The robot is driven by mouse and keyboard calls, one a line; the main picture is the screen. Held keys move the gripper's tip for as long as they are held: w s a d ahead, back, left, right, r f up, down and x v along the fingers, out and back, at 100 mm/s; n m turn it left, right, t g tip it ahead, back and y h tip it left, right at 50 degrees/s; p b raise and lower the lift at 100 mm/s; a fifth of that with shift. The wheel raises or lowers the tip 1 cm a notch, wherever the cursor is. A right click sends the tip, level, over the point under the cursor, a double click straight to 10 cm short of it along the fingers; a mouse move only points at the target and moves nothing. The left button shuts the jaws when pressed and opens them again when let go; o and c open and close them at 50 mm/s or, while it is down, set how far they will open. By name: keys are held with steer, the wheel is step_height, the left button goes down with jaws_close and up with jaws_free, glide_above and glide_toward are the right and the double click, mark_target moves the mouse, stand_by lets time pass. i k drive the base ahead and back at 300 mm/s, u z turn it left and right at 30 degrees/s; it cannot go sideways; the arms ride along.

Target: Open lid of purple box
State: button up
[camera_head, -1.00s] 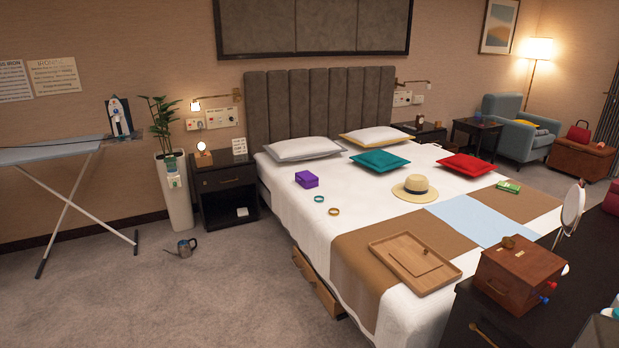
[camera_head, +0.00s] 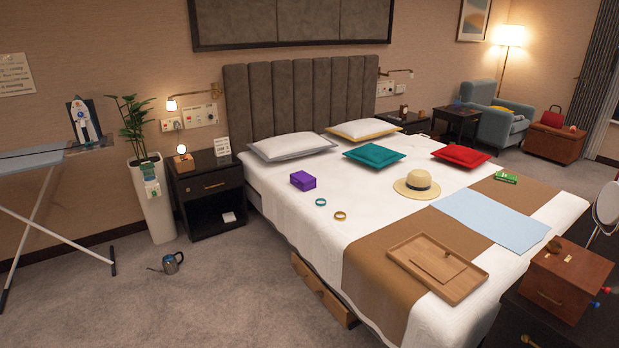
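The purple box (camera_head: 303,180) sits on the white bedspread, on the left side of the bed below the grey-edged pillow. Its lid looks closed, though it is small at this distance. My gripper is not in view, and no part of my arm shows near the box.
The bed (camera_head: 300,215) holds a teal ring (camera_head: 321,202), a yellow ring (camera_head: 340,216), a straw hat (camera_head: 417,185) and a wooden tray (camera_head: 437,268). Carpet between is clear.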

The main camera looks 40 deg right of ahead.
mark_target(300, 177)
steer(key=z, duration=0.45)
steer(key=i, duration=0.6)
steer(key=z, duration=0.35)
steer(key=i, duration=1.95)
steer(key=u, duration=0.05)
